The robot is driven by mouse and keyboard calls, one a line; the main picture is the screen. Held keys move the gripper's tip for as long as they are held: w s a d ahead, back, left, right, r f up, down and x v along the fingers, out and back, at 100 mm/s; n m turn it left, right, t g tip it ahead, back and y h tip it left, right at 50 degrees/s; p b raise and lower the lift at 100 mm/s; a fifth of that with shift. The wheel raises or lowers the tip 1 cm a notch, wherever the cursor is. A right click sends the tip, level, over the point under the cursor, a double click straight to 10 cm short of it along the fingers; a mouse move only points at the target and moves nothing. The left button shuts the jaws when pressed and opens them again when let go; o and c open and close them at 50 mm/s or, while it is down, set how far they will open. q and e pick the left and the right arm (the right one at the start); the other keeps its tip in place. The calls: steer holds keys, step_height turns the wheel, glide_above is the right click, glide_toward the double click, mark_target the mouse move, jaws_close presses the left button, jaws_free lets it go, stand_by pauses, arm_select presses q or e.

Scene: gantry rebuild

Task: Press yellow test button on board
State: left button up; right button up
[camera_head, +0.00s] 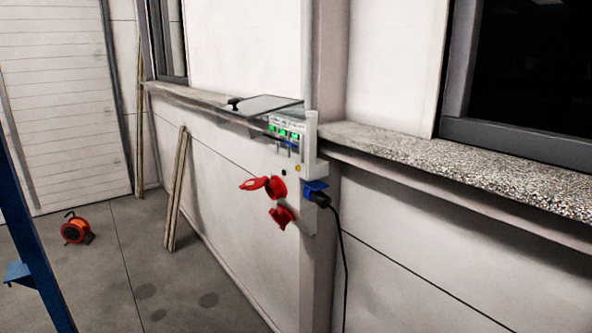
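A pale electrical board (309,150) is mounted on the white wall near the middle of the camera_head view. A small yellow button (298,168) shows on its face, beside a small dark round spot (283,172). Above them is a row of switches with green markings (284,133), under a raised, see-through cover (262,105). Red sockets (276,187) with flaps stick out below the button. A blue plug connection (316,190) with a black cable is on the board's right side. Neither of my grippers is in view.
A speckled stone sill (460,170) juts out at the right, and another ledge (185,94) runs to the left. Wooden slats (177,190) lean on the wall. An orange cable reel (75,229) stands on the floor. A blue post (30,240) is at the left edge.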

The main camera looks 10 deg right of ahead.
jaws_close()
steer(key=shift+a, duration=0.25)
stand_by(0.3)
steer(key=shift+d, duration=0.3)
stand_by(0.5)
